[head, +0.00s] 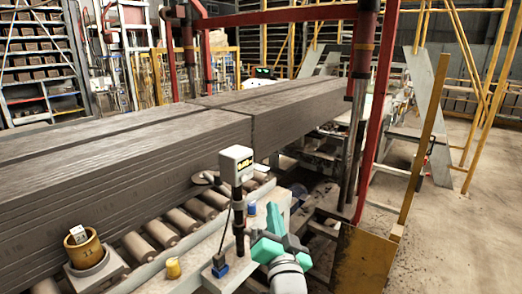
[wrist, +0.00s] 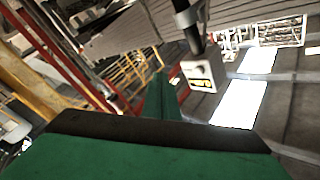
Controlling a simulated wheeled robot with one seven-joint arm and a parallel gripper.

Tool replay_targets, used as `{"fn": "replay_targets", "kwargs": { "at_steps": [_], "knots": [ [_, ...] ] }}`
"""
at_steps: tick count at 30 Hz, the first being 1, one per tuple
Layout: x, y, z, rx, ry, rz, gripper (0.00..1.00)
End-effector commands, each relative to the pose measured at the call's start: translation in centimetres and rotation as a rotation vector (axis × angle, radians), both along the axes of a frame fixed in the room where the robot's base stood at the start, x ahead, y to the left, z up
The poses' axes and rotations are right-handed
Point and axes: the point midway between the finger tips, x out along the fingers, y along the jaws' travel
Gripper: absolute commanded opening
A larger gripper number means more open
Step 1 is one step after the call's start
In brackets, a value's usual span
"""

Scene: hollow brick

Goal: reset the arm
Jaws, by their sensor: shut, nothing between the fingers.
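My gripper (head: 273,222), with teal-green parts, is at the lower middle of the head view, right of a sensor post on the roller line's side rail. It is shut and empty. In the wrist view a broad green part (wrist: 150,155) with a dark edge fills the bottom, and a narrower green piece (wrist: 163,98) stands beyond it. The white sensor box (head: 236,163) on its dark post is just left of and above my gripper; the box also shows in the wrist view (wrist: 201,72), which is strongly tilted.
Long grey brick slabs (head: 130,160) lie along the rollers (head: 160,232). Open floor (head: 465,235) lies far right.

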Motion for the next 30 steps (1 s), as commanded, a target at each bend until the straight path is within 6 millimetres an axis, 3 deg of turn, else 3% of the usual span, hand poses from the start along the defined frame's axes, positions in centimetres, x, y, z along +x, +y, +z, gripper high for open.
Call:
{"fn": "replay_targets", "kwargs": {
  "at_steps": [1, 3, 15, 24, 30],
  "knots": [
    [-0.4, -0.1, -2.5, -0.011, 0.020, -0.010, 0.00],
    [-1.1, -0.1, -5.1, -0.030, 0.033, -0.023, 0.00],
    [-7.5, -0.5, -18.3, -0.149, 0.102, -0.089, 0.00],
    [-14.6, -0.4, -26.0, -0.254, 0.154, -0.119, 0.00],
    [-20.1, -0.3, -30.0, -0.328, 0.188, -0.130, 0.00]
  ]
}}
